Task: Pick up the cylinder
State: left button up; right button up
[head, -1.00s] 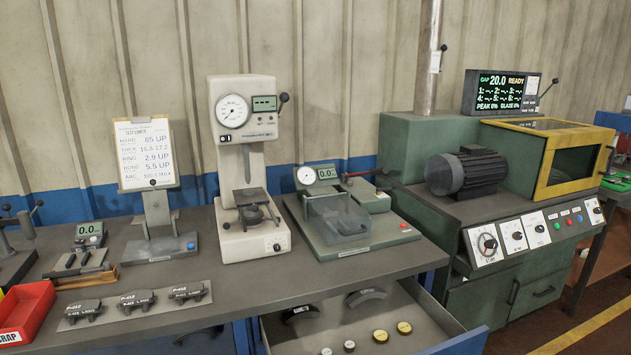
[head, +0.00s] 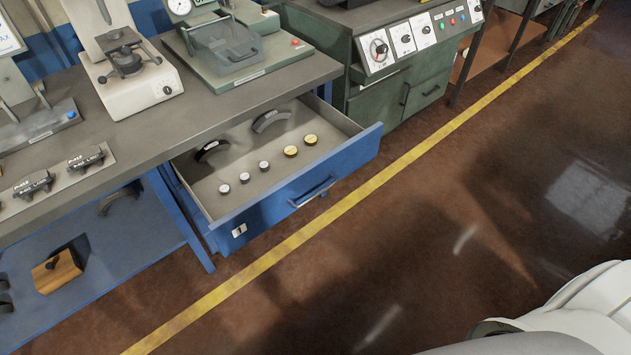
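The blue drawer (head: 345,165) under the workbench is pulled open in the head view. Inside it stand several small short cylinders. Three have pale tops: a left one (head: 224,188), a middle one (head: 245,177) and a right one (head: 264,166). I cannot tell which one the task means. A white part of my own body shows at the lower right. Neither gripper is in view.
Two dark curved brake shoes (head: 270,121) (head: 212,150) lie at the back of the drawer. The grey bench top (head: 200,110) carries test instruments. A lower blue shelf (head: 130,250) holds a wooden block (head: 57,271). The brown floor in front is clear.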

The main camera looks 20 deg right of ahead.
aim_at(246, 177)
jog(key=i+l+u, duration=0.1)
jog(key=i, duration=0.4)
jog(key=i+l, duration=0.4)
jog(key=i+j+u, duration=0.05)
jog(key=i, duration=0.05)
